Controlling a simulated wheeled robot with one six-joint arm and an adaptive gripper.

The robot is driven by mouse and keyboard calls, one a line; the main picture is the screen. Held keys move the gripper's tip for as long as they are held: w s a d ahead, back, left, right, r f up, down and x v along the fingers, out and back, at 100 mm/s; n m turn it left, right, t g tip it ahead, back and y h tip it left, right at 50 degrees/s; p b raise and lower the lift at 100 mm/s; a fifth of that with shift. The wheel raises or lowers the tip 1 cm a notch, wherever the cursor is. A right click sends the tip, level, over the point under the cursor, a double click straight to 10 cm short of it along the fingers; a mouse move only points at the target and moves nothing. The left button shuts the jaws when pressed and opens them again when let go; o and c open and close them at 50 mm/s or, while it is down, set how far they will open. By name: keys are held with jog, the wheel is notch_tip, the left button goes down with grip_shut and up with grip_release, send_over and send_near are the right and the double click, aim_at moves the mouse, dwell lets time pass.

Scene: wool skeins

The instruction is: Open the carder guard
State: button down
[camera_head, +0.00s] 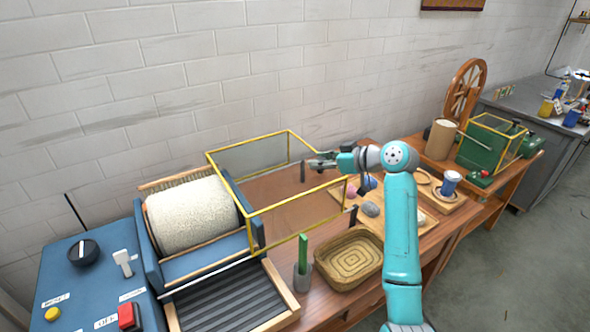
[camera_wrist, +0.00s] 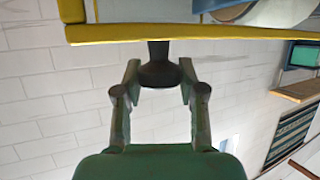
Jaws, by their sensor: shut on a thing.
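The carder guard (camera_head: 298,198) is a yellow frame with clear panels. In the head view it extends to the right of the pale wool-covered drum (camera_head: 192,214), which shows uncovered on the blue carder. My gripper (camera_head: 308,165) is at the guard's right end, with the arm reaching in from the right. In the wrist view, the gripper (camera_wrist: 158,78) has its two fingers around a dark knob (camera_wrist: 158,66) beside the guard's yellow bar (camera_wrist: 220,32). The fingertips' exact contact with the knob is hard to see.
A woven basket (camera_head: 349,258) and a holder with a green upright piece (camera_head: 303,262) stand in front of the guard. A wooden tray with wool balls (camera_head: 371,208) lies under my arm. A blue control box (camera_head: 90,285) is at left; a wall (camera_head: 240,70) runs behind.

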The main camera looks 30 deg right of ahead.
jog(key=shift+d+f, duration=0.1)
jog(key=shift+d, duration=2.3)
jog(key=c, duration=0.7)
grip_release()
jog(key=shift+o, duration=0.2)
jog(key=v, duration=1.2)
jog(key=shift+d, duration=0.1)
